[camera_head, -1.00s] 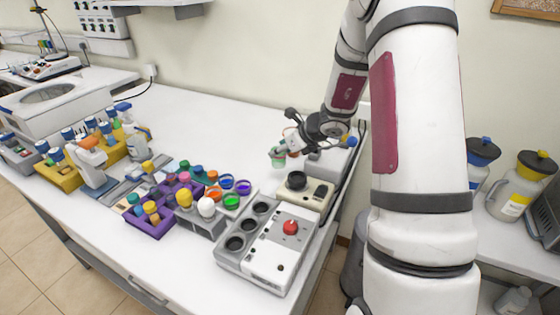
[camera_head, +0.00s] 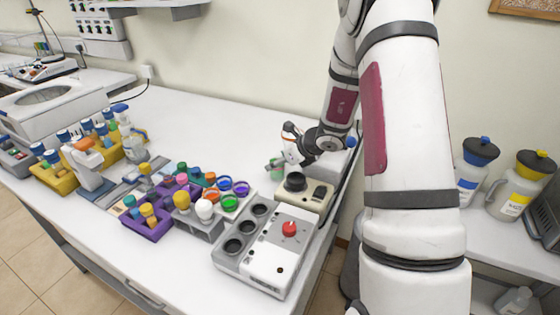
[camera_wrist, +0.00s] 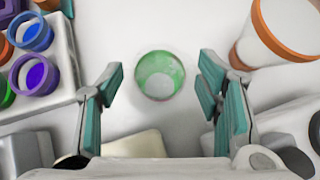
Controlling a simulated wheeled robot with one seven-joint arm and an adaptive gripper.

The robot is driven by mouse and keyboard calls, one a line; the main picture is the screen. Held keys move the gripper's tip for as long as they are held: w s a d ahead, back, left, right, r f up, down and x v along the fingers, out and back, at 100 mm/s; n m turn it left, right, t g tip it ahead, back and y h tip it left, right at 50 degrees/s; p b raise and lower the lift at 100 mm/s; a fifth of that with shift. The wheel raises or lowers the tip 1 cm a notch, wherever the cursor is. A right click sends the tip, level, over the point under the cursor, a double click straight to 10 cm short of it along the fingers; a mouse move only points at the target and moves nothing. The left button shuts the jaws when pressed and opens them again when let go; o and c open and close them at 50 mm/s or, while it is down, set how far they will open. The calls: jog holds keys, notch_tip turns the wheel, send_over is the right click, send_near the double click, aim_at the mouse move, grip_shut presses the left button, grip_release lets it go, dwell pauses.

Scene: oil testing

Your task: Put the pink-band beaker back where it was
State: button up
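I cannot make out a pink-banded beaker in either view. My gripper (camera_wrist: 160,100) is open and empty, pointing down at the back right of the bench; it also shows in the head view (camera_head: 288,160). A green-rimmed beaker (camera_wrist: 160,75) shows between and beyond the fingertips, not touching them; its green side shows beside the gripper in the head view (camera_head: 275,168). A white container with orange bands (camera_wrist: 277,32) is at the upper right of the wrist view. The rack beakers have orange (camera_head: 212,194), blue (camera_head: 227,181), purple (camera_head: 242,187) and green (camera_head: 230,202) rims.
A beige device with a dark round top (camera_head: 300,190) is just in front of my gripper. A grey-white unit with a red knob (camera_head: 270,250) is nearer. A purple rack (camera_head: 148,222) with capped bottles is left. The white bench (camera_head: 210,130) is clear behind the beakers.

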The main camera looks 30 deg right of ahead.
jog(key=shift+r, duration=0.15)
jog(key=p+v, duration=0.2)
jog(key=v, duration=1)
jog(key=s+a+r+n+g+y, duration=0.1)
jog(key=s+a+r+n, duration=0.3)
jog(key=a+r+n, duration=0.35)
jog(key=s+a+r+n+g+y, duration=0.15)
jog(key=s+a+r+n, duration=0.25)
jog(key=a+n, duration=0.5)
jog(key=s+a+r+n+h, duration=0.1)
jog(key=s+r+n+h, duration=0.1)
jog(key=s+n, duration=0.6)
jog(key=s+a+r+n+g+h, duration=0.1)
jog(key=s+a+r+n+h, duration=0.1)
jog(key=s+n, duration=0.6)
jog(key=s+h, duration=0.1)
jog(key=s, duration=0.2)
jog(key=shift+s+d+r+g, duration=0.15)
jog(key=shift+s+g, duration=0.05)
jog(key=shift+g, duration=0.05)
